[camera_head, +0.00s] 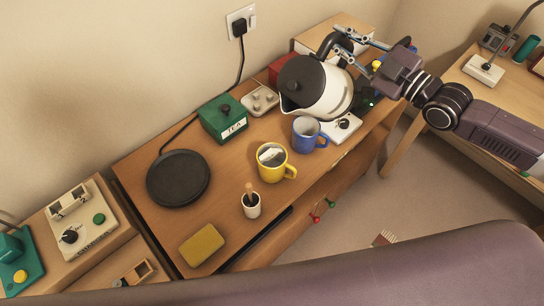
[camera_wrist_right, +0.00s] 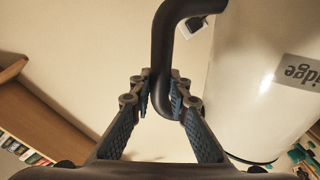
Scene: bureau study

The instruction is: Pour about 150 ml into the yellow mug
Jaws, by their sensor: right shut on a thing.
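The yellow mug (camera_head: 275,163) stands upright near the middle of the desk, with a pale tea bag or tag showing in its mouth. A white kettle (camera_head: 325,90) with a dark lid and black handle is held above the desk's back right, its spout towards the lower left, above and behind the mugs. My right gripper (camera_head: 350,42) is shut on the kettle's black handle; the handle also shows between the fingers in the right wrist view (camera_wrist_right: 163,90). A blue mug (camera_head: 308,134) stands between the yellow mug and the kettle. No stream shows at the spout. My left gripper is out of view.
A black round kettle base (camera_head: 178,178) lies on the left of the desk (camera_head: 225,180). A green tea box (camera_head: 223,119), a small white pot with a stick (camera_head: 251,204) and a yellow sponge-like block (camera_head: 202,245) stand around the yellow mug. A white device (camera_head: 343,128) lies below the kettle.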

